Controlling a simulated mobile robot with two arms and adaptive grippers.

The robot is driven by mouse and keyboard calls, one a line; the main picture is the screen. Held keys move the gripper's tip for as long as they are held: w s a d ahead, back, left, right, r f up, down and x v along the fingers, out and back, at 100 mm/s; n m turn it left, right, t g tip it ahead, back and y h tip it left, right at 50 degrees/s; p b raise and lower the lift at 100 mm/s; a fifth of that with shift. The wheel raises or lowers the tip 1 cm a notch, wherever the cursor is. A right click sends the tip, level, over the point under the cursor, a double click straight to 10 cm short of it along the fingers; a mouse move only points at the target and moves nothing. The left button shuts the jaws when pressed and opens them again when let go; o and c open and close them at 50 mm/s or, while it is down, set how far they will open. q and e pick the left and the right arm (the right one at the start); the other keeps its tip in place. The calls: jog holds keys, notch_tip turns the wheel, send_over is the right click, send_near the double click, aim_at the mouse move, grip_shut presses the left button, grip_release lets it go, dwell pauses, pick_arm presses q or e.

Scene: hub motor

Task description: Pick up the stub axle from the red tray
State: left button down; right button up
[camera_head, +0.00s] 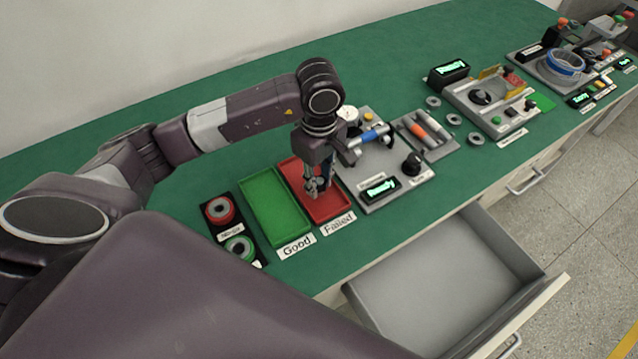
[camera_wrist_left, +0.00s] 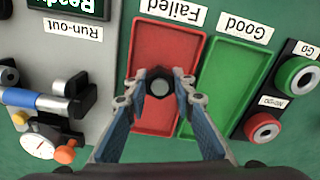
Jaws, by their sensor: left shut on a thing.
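The red tray (camera_head: 332,208), labelled Failed, lies on the green bench top in the head view. My left gripper (camera_head: 316,188) points down over it. In the left wrist view the red tray (camera_wrist_left: 166,45) is behind the fingers. There my left gripper (camera_wrist_left: 158,85) is shut on the stub axle (camera_wrist_left: 159,87), seen end-on as a small dark round piece between the fingertips. Whether the axle touches the tray floor I cannot tell. In the head view the fingers mostly hide it. My right gripper is in neither view.
A green tray (camera_head: 275,205) labelled Good lies beside the red one, with red (camera_head: 219,210) and green (camera_head: 239,248) ring gauges further left. The run-out station (camera_head: 405,195) stands close on the right. An open drawer (camera_head: 445,285) juts out below the bench front.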

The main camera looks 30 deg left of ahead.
aim_at(319, 179)
pick_arm(q)
notch_tip(319, 179, up, 19)
dwell(0.4)
